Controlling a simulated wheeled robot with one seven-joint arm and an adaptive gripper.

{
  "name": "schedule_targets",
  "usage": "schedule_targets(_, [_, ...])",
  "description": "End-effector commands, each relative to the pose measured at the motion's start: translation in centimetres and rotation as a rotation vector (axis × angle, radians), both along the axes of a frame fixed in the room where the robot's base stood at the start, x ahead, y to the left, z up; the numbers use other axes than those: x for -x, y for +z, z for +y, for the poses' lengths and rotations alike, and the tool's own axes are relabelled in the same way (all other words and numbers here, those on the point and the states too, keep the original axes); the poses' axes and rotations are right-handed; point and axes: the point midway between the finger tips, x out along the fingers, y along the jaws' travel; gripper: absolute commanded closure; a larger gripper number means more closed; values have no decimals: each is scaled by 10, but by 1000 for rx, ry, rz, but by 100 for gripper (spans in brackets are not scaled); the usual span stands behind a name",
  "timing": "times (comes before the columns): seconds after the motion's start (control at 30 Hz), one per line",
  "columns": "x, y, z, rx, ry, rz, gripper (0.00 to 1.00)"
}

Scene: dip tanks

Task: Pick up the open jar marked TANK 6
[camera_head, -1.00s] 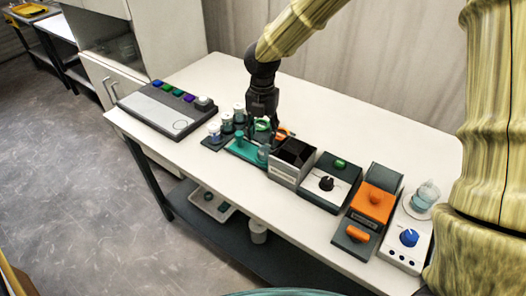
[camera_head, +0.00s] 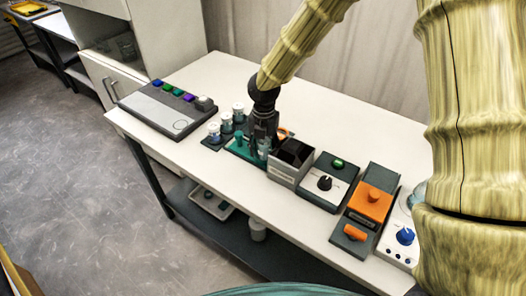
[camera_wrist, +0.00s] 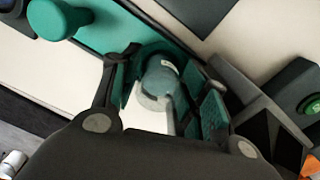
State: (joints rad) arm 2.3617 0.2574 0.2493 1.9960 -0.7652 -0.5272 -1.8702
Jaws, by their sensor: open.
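In the wrist view my gripper (camera_wrist: 165,82) is open, with one teal-padded finger on each side of a small rounded grey-teal vessel (camera_wrist: 161,78). In the head view my gripper (camera_head: 262,150) points down at the front right part of the teal tray (camera_head: 236,150), just left of a dark open box.
A teal knobbed piece (camera_head: 239,138) stands on the tray, left of my gripper. Several white-lidded jars (camera_head: 226,121) stand behind left. The table's back is clear.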

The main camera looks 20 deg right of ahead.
Motion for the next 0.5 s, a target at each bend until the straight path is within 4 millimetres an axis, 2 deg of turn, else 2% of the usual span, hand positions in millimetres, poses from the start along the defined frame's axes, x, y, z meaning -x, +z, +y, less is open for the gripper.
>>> schedule_targets(0.07, [0,0,0,0,0,0,55])
schedule_targets(0.1, [0,0,0,0,0,0,59])
schedule_targets(0.27, [0,0,0,0,0,0,88])
schedule_targets(0.3, [0,0,0,0,0,0,91])
schedule_targets(0.5, [0,0,0,1,0,1,91])
